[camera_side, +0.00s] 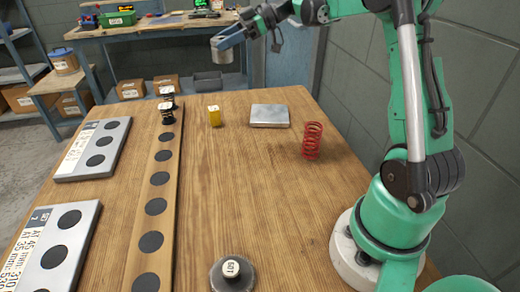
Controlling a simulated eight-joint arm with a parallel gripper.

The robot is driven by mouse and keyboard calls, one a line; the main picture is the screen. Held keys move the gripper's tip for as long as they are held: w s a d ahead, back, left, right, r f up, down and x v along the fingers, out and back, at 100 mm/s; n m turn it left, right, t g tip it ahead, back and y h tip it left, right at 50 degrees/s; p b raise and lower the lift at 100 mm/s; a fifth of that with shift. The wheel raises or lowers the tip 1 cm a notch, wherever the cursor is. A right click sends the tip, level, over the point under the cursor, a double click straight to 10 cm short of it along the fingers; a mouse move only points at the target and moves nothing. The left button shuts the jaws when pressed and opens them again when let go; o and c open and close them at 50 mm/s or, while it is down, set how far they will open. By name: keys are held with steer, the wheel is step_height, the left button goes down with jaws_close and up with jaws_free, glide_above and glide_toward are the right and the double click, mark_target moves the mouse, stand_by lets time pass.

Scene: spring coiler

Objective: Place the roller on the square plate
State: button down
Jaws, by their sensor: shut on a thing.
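My gripper (222,44) is at the top of the view, above the far edge of the wooden table. It is shut on a short pale-grey cylinder, which looks like the roller (222,57). The roller hangs upright in the air, clear of the table. The square plate (269,116) is a flat grey metal block lying on the table, lower and to the right of the roller in the picture. The finger tips are small and partly merged with the roller.
Black springs (166,106) stand on a wooden strip with dark discs (156,206). A knobbed round weight (232,276) is at the front. The table's middle is clear.

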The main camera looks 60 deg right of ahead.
steer(key=s+d+r+m+t+h, duration=0.1)
steer(key=s+d+m+t+h, duration=0.15)
steer(key=d, duration=0.45)
steer(key=s+d+m+t+h, duration=0.2)
steer(key=d+m, duration=0.1)
steer(key=d, duration=0.3)
glide_above(273, 113)
steer(key=shift+g+h, duration=0.25)
steer(key=shift+h, duration=0.1)
step_height(273, 113, down, 15)
steer(key=shift+f, duration=2.3)
steer(key=shift+f, duration=0.15)
steer(key=shift+c, duration=1)
jaws_free()
